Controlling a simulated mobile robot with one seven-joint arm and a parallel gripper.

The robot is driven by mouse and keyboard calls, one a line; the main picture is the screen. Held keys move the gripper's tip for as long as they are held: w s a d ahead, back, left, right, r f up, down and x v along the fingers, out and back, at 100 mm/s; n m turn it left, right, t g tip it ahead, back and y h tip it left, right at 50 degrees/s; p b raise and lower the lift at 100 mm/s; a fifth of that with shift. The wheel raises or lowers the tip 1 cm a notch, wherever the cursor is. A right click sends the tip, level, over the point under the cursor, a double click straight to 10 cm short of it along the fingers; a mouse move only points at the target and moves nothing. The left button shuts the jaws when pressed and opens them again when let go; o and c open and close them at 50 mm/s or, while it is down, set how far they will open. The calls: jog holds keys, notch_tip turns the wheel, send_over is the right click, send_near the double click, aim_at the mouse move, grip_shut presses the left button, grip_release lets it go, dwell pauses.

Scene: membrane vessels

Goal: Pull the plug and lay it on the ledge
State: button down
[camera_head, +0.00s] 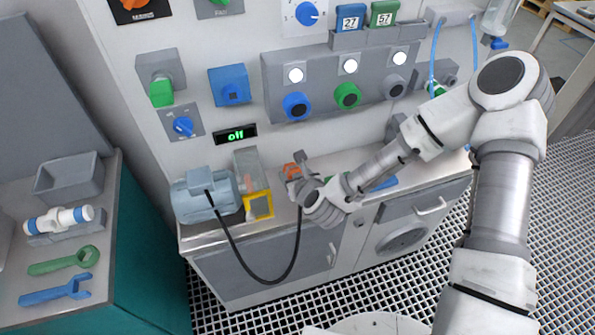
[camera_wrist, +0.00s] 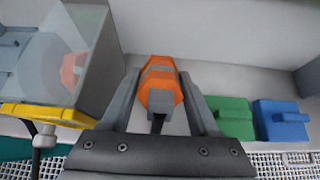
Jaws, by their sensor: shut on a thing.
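The orange plug (camera_wrist: 158,88) with a grey band is between the two fingers of my gripper (camera_wrist: 160,75) in the wrist view. A black cable leaves the plug's near end. In the head view the plug (camera_head: 291,171) shows as a small orange patch at my gripper (camera_head: 297,174), just right of the clear guard. The cable (camera_head: 262,280) hangs in a loop from the blue-grey motor (camera_head: 203,195) up to my gripper. The grey ledge (camera_wrist: 215,82) lies around and behind the plug. I cannot tell whether the plug touches it.
A clear guard with a yellow frame (camera_wrist: 45,113) stands close left of my gripper, with an orange part inside. Green (camera_wrist: 231,118) and blue (camera_wrist: 281,121) blocks sit to the right. A small display (camera_head: 236,134) reads "off". The ledge beyond the plug is bare.

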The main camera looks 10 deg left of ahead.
jog(key=shift+f+b, duration=2)
jog(key=shift+f, duration=1.05)
jog(key=shift+c, duration=0.3)
grip_release()
jog(key=p+v, duration=1.7)
jog(key=shift+s, duration=0.25)
